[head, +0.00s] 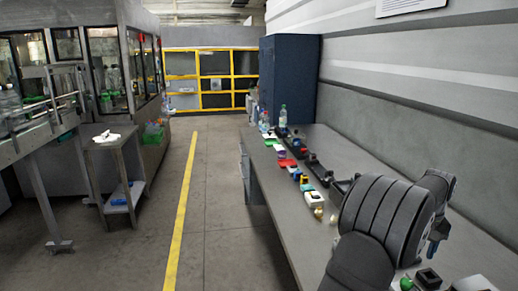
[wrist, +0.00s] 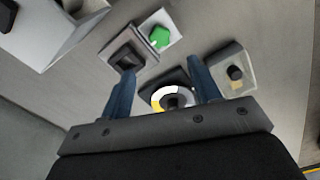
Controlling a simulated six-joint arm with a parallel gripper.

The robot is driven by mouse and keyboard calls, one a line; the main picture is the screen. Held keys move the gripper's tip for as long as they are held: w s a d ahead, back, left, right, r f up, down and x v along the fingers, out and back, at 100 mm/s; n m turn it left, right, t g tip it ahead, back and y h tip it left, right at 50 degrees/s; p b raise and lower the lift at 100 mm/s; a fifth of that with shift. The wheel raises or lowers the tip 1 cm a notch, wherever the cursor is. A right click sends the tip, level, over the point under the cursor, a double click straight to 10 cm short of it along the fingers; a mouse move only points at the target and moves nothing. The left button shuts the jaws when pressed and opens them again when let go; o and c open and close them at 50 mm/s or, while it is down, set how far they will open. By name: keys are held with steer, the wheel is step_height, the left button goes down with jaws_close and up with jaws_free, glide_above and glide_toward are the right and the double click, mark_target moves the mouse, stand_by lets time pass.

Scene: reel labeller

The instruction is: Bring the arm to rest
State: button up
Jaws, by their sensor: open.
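My gripper (wrist: 163,76) shows in the wrist view with its two blue fingers apart and nothing held between them. Between and beyond the fingers is a black device (wrist: 185,77) with a white and yellow ring (wrist: 158,96) and a dark centre. How far the fingers are above it I cannot tell. In the head view my gripper (head: 433,249) hangs over the right part of the grey workbench (head: 268,205), pointing down. My dark arm covers part of the bench there.
The wrist view shows a square black-topped block (wrist: 128,57), a green button (wrist: 159,36), a box with a black knob (wrist: 235,73) and a white box (wrist: 42,35). Several small items and a bottle (head: 283,116) line the bench by the wall. Left of the bench is open floor.

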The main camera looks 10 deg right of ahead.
mark_target(407, 282)
step_height(407, 282, down, 12)
steer(key=shift+r, duration=0.1)
steer(key=m, duration=0.4)
steer(key=shift+r, duration=0.15)
steer(key=m, duration=0.4)
steer(key=shift+m, duration=0.3)
steer(key=m, duration=0.3)
steer(key=shift+m, duration=0.4)
steer(key=m, duration=0.4)
